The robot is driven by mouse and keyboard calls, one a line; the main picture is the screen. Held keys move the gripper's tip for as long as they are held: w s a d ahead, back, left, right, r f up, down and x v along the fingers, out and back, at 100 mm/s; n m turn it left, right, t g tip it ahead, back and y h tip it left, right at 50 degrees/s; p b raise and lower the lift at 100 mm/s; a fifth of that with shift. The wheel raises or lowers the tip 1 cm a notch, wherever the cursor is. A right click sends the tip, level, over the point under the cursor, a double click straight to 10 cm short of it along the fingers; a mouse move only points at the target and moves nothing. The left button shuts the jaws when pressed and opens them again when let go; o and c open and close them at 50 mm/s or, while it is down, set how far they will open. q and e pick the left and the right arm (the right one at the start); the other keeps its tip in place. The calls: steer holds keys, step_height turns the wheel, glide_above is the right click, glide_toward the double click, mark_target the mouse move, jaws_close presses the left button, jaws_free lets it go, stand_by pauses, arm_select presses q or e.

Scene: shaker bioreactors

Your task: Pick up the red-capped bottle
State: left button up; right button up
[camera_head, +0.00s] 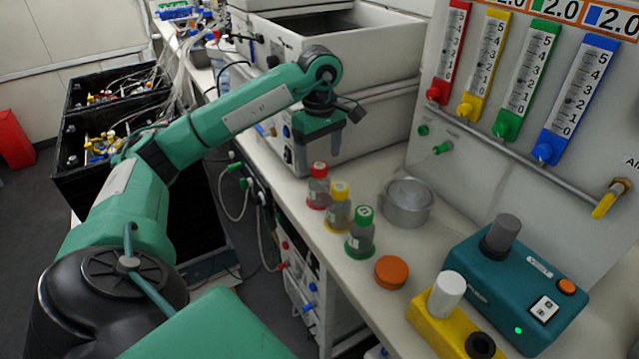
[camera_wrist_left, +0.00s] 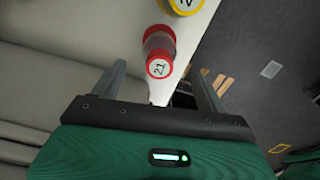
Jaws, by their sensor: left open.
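The red-capped bottle (camera_head: 318,187) stands upright on the white bench, at the far end of a short row of bottles. In the left wrist view the red-capped bottle (camera_wrist_left: 159,55) shows its cap, marked 21, beyond and between the fingers. My left gripper (camera_head: 324,150) is above and behind the bottle in the head view, fingers pointing down. It also shows in the left wrist view (camera_wrist_left: 158,85), with its two fingers spread and nothing between them. My right gripper is not in either view.
A yellow-capped bottle (camera_head: 339,205) and a green-capped bottle (camera_head: 361,232) stand close in front of the red-capped one. A metal dish (camera_head: 407,202) and an orange lid (camera_head: 391,271) lie nearby. A white shaker box (camera_head: 345,110) stands behind the gripper.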

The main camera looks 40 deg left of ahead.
mark_target(319, 166)
arm_select(q)
steer(key=shift+f, duration=1.1)
steer(key=shift+f+p, duration=0.6)
steer(key=shift+f, duration=1.55)
steer(key=c, duration=1.2)
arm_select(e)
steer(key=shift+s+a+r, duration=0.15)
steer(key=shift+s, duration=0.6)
arm_select(q)
steer(key=shift+o, duration=0.2)
steer(key=shift+r, duration=0.1)
